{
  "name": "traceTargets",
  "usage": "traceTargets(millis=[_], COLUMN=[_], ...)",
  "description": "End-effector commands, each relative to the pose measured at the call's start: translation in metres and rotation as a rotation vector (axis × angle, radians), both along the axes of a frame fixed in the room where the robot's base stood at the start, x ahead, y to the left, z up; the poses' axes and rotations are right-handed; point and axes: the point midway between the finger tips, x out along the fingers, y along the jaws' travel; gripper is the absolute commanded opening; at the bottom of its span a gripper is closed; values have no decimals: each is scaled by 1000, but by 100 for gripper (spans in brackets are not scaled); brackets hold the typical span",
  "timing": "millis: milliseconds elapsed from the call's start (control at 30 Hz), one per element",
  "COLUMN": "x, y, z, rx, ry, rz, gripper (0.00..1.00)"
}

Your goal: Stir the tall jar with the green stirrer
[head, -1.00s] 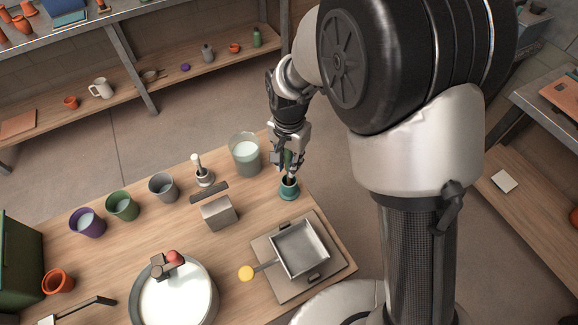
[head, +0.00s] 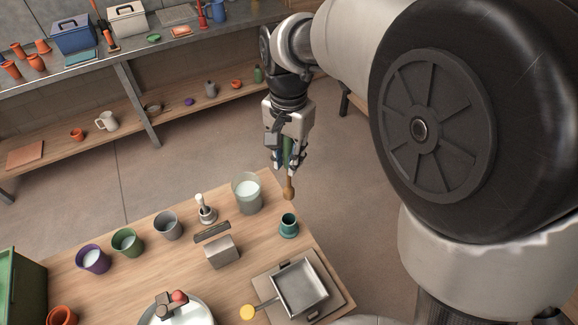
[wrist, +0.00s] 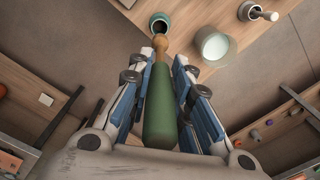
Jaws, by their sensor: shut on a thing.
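My gripper (head: 286,160) is shut on the green stirrer, with its wooden tip (head: 289,188) hanging down. In the wrist view the stirrer's green handle (wrist: 160,110) lies between the fingers. The stirrer is in the air, clear of the teal holder (head: 289,226), which stands upright on the table with a dark opening. The tall jar (head: 247,194), translucent with pale liquid in it, stands at the table's far edge, left of the stirrer in the head view. In the wrist view the jar (wrist: 214,46) is right of the stirrer tip.
A white-handled tool in a small stand (head: 205,212), grey cup (head: 167,226), green cup (head: 127,243) and purple cup (head: 93,260) line up left of the jar. A grey block (head: 221,252) and metal pan (head: 300,288) stand nearer. Shelves are behind.

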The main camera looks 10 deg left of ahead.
Motion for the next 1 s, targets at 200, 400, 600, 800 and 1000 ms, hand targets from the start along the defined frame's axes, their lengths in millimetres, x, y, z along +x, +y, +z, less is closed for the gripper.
traceTargets(millis=[200,400,600,800,1000], x=[6,25,42,50,51], y=[11,45,88,118,127], z=[15,16,9,-1,-10], rx=[4,23,54,80,89], ry=[-7,-38,-79,-109,-118], rz=[2,4,3,2,0], gripper=[0,0,0,0,0])
